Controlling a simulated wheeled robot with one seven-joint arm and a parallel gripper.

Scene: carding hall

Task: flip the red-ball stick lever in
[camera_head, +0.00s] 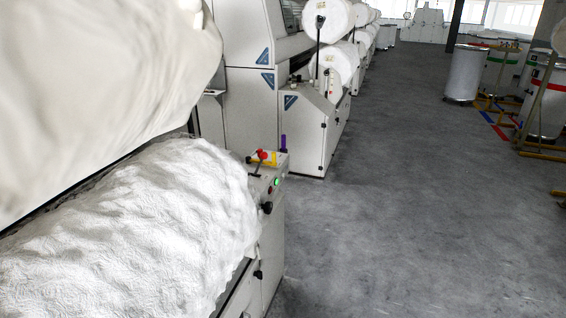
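The red-ball stick lever (261,157) stands on top of the small control box at the end of the near carding machine, left of the picture's middle. Its red ball sits on a thin dark stick that leans. Beside it are a yellow part (274,158) and a purple upright part (283,143). The box's side face (272,190) carries a green button (277,182), a red button and black knobs. My gripper is not in view.
A large white fibre roll (130,230) lies left of the lever, with white material above it. More machines with white rolls line the left. Grey floor (400,200) is open on the right. Cans (466,73) and yellow frames stand at the far right.

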